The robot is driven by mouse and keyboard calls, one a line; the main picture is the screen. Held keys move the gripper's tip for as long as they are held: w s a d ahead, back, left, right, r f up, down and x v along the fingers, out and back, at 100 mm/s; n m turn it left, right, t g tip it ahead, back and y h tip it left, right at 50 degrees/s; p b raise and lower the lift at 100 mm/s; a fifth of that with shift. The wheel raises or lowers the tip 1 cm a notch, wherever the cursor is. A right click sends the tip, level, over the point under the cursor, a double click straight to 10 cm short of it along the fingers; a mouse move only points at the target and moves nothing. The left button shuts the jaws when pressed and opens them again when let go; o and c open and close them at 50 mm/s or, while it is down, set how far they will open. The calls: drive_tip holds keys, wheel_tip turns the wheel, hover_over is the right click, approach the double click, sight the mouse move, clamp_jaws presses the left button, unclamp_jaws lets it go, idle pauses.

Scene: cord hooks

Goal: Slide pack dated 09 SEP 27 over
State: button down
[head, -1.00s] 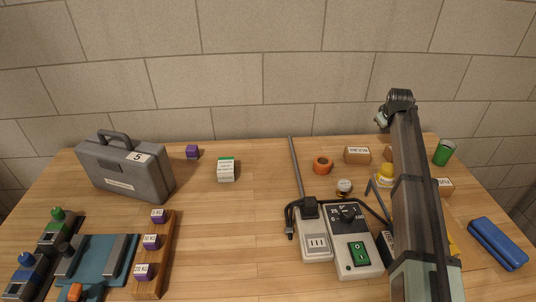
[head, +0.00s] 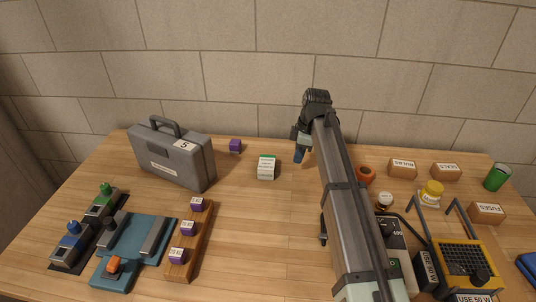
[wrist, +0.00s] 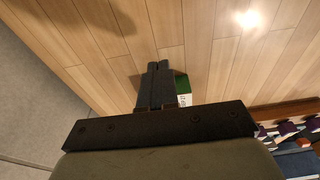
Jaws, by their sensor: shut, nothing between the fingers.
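A small white box with a green top (head: 266,168) stands upright on the table left of my gripper. Its printed lines are too small to read, so I cannot tell whether it is the pack dated 09 SEP 27. My gripper (head: 299,157) is shut and empty, a short way right of this box in the head view. In the wrist view the closed fingers (wrist: 158,84) point at the table, and the green and white box (wrist: 184,90) shows beside them, partly hidden by the gripper. I cannot tell whether they touch.
A grey case (head: 172,155) and a small purple box (head: 235,146) stand to the left. A wooden rack (head: 200,240) holds purple blocks. An orange ring (head: 366,175) and brown boxes (head: 402,168) lie right of my arm. The table between rack and arm is clear.

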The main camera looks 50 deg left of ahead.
sight(262, 162)
drive_tip(key=s+a, duration=0.8)
drive_tip(key=shift+s+a, duration=0.25)
drive_tip(key=shift+d+f, duration=0.1)
drive_tip(key=shift+f, duration=0.65)
drive_tip(key=shift+s, duration=0.1)
drive_tip(key=shift+d+f, duration=0.15)
